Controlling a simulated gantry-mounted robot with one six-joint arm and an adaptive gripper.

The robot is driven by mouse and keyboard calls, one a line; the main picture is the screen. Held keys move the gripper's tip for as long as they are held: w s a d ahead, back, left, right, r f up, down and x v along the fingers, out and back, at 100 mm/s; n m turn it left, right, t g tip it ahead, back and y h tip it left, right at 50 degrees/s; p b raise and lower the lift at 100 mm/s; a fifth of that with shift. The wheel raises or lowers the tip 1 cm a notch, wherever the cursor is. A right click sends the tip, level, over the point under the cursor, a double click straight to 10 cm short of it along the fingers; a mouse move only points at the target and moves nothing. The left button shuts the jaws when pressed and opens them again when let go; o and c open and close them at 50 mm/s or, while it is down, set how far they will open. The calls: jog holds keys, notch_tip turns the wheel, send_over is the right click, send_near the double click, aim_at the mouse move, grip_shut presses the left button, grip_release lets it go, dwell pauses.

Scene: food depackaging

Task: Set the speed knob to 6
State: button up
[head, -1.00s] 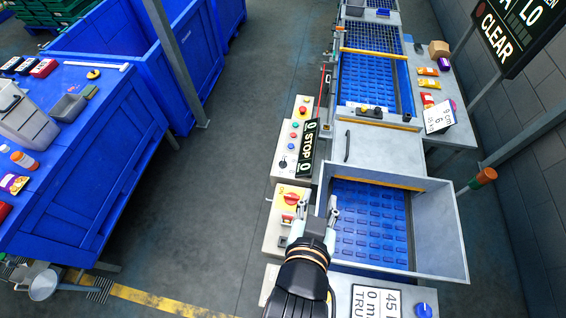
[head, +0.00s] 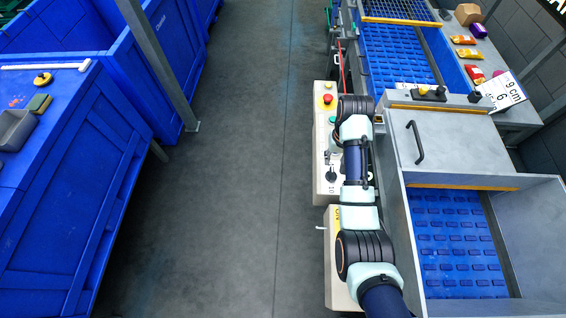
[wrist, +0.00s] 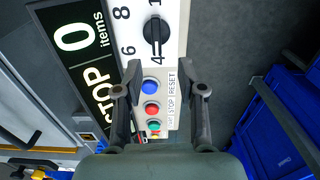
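The black speed knob (wrist: 156,31) sits on the pale control panel (wrist: 174,43) at the top of the wrist view. Numbers 8, 6 and 4 are printed around it, with 6 at its lower left and 4 just below. I cannot clearly tell which number its pointer marks. In the head view the knob (head: 331,176) shows left of my arm. My gripper (wrist: 160,66) is open and empty, its fingers spread on either side below the knob in the picture, apart from it. My gripper is not clearly visible in the head view.
Blue (wrist: 149,83), red (wrist: 151,106) and green (wrist: 153,125) buttons lie below the knob between my fingers. A display reading STOP and 0 items (wrist: 83,60) stands left of the panel. A blue conveyor (head: 455,240) runs at right; open floor (head: 240,200) lies left.

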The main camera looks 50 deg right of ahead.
aim_at(332, 173)
jog(key=shift+s, duration=0.15)
jog(key=f, duration=0.4)
jog(key=f+b, duration=0.1)
jog(key=f, duration=0.1)
jog(key=shift+s+a+f, duration=0.15)
jog(key=shift+s+f, duration=0.2)
jog(key=shift+s, duration=0.05)
jog(key=shift+w+f, duration=0.1)
jog(key=shift+f, duration=0.45)
jog(key=shift+c, duration=0.3)
grip_shut()
